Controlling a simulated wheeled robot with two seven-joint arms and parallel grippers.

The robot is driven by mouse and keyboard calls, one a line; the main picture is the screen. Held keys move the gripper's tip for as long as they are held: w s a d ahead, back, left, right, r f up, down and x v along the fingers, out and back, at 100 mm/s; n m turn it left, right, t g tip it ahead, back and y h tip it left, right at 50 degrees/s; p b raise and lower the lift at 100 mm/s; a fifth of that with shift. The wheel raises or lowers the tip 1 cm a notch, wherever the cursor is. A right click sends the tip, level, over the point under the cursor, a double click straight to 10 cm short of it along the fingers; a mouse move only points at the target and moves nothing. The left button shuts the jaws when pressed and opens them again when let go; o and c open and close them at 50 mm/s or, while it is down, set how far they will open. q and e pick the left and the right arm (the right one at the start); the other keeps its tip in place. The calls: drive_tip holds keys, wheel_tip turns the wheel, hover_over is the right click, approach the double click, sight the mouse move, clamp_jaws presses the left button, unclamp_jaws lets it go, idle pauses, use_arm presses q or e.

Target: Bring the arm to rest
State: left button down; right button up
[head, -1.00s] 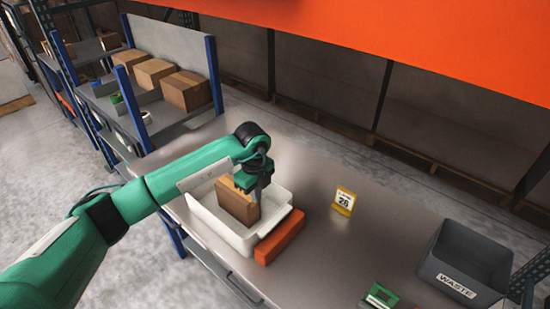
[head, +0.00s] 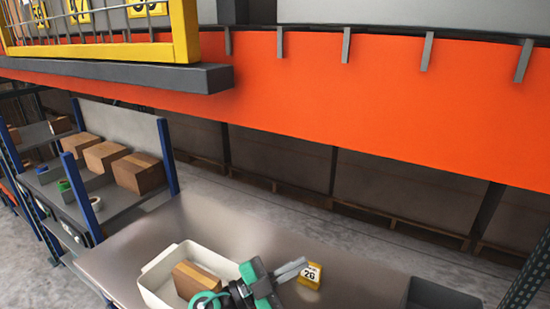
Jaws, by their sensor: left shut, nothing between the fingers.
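My left gripper (head: 303,264) is low in the head view, just right of the white bin and beside a small yellow number sign (head: 310,275). Its fingers are shut, point to the right and hold nothing. My green and black wrist hides the bin's front right part. The white bin (head: 149,268) stands on the metal table (head: 195,220), and a brown cardboard box (head: 197,278) sits inside it, apart from the fingers. My right gripper is not in view.
A dark grey bin (head: 440,293) stands at the table's right, cut off by the picture's edge. A blue-framed shelf (head: 166,155) with several cardboard boxes is at the left. An orange beam (head: 300,100) spans above. The table behind the bin is clear.

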use_arm(q)
drive_tip(key=w+a+f+n+t+y, duration=0.1)
drive_tip(key=w+a+n+t+y, duration=0.1)
drive_tip(key=a+n+t+y, duration=1.15)
drive_tip(key=s+a+f+n+g+y, duration=0.6)
drive_tip(key=a+f+n+g+y, duration=0.15)
drive_tip(key=a+f, duration=0.35)
drive_tip(key=s+a+f+g+h, duration=0.1)
drive_tip(key=s+f+g, duration=0.5)
drive_tip(key=s, duration=0.5)
drive_tip(key=s+a+f+g+h, duration=0.1)
drive_tip(key=s+f+g, duration=0.5)
drive_tip(key=s, duration=0.5)
wheel_tip(320, 180, down, 32)
drive_tip(key=m, duration=0.1)
drive_tip(key=s+a+f, duration=0.2)
drive_tip(key=s+f, duration=0.7)
drive_tip(key=s+a+f+g, duration=0.1)
drive_tip(key=s+f, duration=0.8)
drive_tip(key=s, duration=0.1)
drive_tip(key=shift+s+a+f+y, duration=0.15)
drive_tip(key=shift+a+f+y, duration=0.15)
drive_tip(key=shift+a+f, duration=0.1)
